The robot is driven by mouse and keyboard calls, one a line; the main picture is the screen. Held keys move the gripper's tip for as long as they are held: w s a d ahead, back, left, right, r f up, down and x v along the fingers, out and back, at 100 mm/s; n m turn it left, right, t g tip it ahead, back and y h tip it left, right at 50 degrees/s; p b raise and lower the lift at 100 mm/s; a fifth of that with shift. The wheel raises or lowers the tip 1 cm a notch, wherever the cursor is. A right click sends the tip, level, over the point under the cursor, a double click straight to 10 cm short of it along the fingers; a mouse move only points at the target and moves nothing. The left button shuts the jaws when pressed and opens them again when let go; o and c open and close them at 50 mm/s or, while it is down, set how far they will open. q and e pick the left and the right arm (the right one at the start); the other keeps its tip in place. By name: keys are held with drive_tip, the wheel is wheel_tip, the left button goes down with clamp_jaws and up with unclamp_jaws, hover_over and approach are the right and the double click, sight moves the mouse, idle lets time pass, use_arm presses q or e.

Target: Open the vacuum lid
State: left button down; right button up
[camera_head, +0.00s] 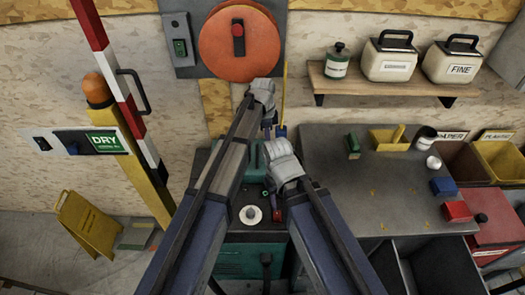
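My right gripper (281,160) is lower, above a dark and teal machine (243,262) with a pale round knob (250,215). I cannot tell for sure which of these is the vacuum or its lid. My arms cover much of the machine's top. The fingers of both grippers are small and partly hidden, so their opening does not show.
A grey workbench (395,205) with small blocks stands at right. A shelf (390,88) above it holds a bottle and two canisters. A striped barrier pole (108,65), a yellow post (150,190) and a yellow floor sign (88,222) are at left. Some left floor is clear.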

sight(262, 161)
use_arm(q)
drive_tip(key=shift+w, duration=0.15)
drive_tip(key=f+b, duration=0.7)
drive_tip(key=d+f+b, duration=0.1)
drive_tip(key=f+b, duration=0.2)
drive_tip(key=shift+f, duration=0.2)
use_arm(e)
wheel_tip(262, 161, down, 10)
drive_tip(key=shift+f, duration=0.2)
use_arm(q)
drive_tip(key=a+r+p, duration=0.2)
drive_tip(key=a, duration=0.1)
drive_tip(key=shift+r, duration=0.35)
drive_tip(key=shift+a, duration=0.15)
use_arm(e)
wheel_tip(262, 161, up, 3)
drive_tip(key=shift+f, duration=0.15)
use_arm(q)
drive_tip(key=shift+a+r, duration=0.1)
